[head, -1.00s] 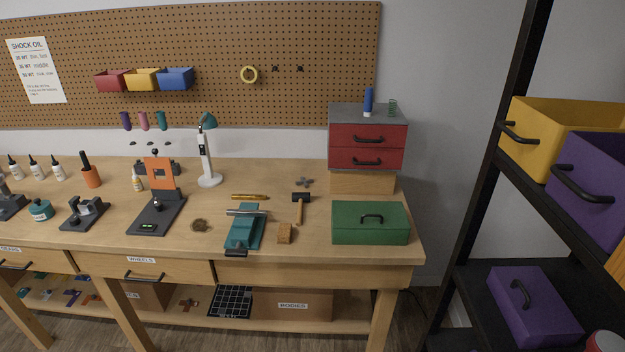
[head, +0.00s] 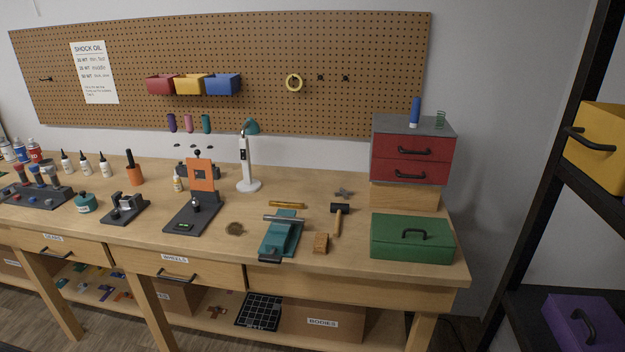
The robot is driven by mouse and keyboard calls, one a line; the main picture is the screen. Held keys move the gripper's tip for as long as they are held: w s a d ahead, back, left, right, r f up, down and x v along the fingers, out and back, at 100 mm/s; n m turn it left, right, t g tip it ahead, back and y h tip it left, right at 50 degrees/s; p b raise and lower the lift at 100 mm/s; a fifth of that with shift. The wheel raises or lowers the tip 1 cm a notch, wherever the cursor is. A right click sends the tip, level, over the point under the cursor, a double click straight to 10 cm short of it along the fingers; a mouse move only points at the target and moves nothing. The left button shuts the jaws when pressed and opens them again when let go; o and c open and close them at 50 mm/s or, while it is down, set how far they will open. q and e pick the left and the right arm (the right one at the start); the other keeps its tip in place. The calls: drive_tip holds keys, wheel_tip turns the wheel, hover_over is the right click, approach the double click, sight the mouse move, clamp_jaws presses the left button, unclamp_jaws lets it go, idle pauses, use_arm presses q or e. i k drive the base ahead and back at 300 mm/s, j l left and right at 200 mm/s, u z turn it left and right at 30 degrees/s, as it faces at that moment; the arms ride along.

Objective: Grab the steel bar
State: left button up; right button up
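A grey steel bar (head: 285,219) lies crosswise over a teal vise-like tool (head: 279,238) near the front edge of the workbench. Whether the bar is clamped in it or only rests on it, I cannot tell. Neither of my grippers shows in the head view.
A grey stand with an orange plate (head: 201,175) and a lamp (head: 249,184) stand to the left. A black rack (head: 552,150) rises at right.

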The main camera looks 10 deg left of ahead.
sight(268, 217)
drive_tip(key=i+j, duration=1)
drive_tip(key=j, duration=0.15)
drive_tip(key=z, duration=0.05)
